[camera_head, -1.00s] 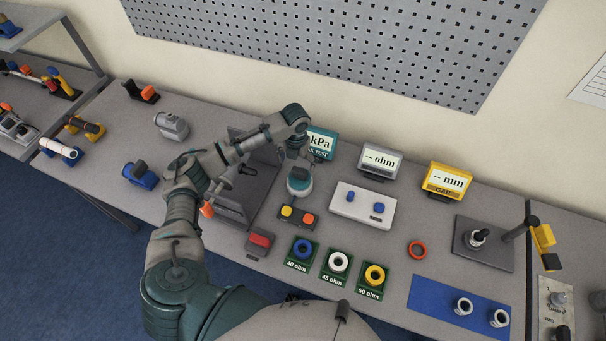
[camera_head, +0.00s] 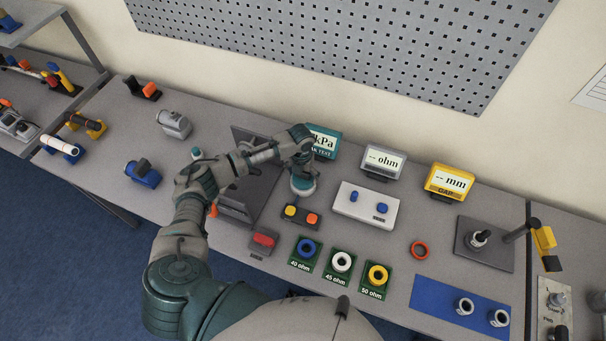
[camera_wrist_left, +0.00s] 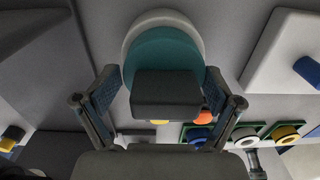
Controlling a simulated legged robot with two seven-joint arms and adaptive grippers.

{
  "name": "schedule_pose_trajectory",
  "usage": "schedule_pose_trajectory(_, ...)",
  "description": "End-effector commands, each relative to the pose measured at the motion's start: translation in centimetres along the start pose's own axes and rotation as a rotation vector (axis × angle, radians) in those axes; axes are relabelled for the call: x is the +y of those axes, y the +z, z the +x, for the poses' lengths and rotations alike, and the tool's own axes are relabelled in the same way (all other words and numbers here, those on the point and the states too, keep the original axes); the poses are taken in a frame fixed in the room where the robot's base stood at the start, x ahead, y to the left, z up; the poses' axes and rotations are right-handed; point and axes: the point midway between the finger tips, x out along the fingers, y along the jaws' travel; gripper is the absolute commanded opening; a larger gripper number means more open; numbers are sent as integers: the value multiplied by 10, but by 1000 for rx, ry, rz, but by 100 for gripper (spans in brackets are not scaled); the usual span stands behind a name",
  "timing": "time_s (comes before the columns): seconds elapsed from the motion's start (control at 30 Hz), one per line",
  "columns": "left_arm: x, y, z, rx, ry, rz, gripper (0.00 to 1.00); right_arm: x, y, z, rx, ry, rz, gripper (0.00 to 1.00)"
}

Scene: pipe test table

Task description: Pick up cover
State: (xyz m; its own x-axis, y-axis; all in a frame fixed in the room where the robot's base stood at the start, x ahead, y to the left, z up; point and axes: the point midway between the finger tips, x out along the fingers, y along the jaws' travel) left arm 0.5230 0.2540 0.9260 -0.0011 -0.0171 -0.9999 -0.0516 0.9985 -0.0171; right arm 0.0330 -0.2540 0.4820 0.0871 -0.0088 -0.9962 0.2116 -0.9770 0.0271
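The cover is a round teal piece with a white rim (camera_head: 303,187) on the table in the middle of the head view. In the left wrist view the cover (camera_wrist_left: 165,48) shows with a dark grey block-shaped handle on top, facing the camera. My left gripper (camera_head: 303,168) is above the cover, pointing down. In the wrist view its two fingers (camera_wrist_left: 160,85) stand apart on either side of the handle, with a gap visible on the left side. Contact on the right side is hard to tell. My right gripper is not in view.
A box with yellow and orange buttons (camera_head: 301,216) sits just in front of the cover. A white box with blue knobs (camera_head: 364,207) is to the right, the teal kPa display (camera_head: 322,142) behind. A dark grey fixture (camera_head: 250,190) stands left, beneath my forearm.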

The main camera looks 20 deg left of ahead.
Motion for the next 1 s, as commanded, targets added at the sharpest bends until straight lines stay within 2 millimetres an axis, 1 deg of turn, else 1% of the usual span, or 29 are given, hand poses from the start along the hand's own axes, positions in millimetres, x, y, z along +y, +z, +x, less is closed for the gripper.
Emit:
schedule_pose_trajectory(0.03,4,0,1,1,14,-6,60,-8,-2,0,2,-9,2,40)
schedule_pose_trajectory(0.1,2,0,0,0,21,-8,44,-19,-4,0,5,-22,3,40)
schedule_pose_trajectory(0.2,2,0,0,1,29,-11,41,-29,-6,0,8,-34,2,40)
schedule_pose_trajectory(0.3,2,0,0,2,33,-13,41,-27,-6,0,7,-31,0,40)
schedule_pose_trajectory(0.5,1,0,0,2,23,-9,40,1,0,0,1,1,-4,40)
schedule_pose_trajectory(0.6,1,0,-1,1,17,-7,40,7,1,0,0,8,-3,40)
schedule_pose_trajectory(0.67,1,0,-4,0,16,-6,40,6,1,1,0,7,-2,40)
schedule_pose_trajectory(0.77,-1,0,-12,-1,16,-5,40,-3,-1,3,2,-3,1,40)
schedule_pose_trajectory(0.93,-3,1,-35,-4,18,-5,40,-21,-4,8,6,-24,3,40)
schedule_pose_trajectory(0.97,-4,0,-39,-4,18,-4,40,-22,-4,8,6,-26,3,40)
schedule_pose_trajectory(1.0,-12,-7,-37,0,18,0,40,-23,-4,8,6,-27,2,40)
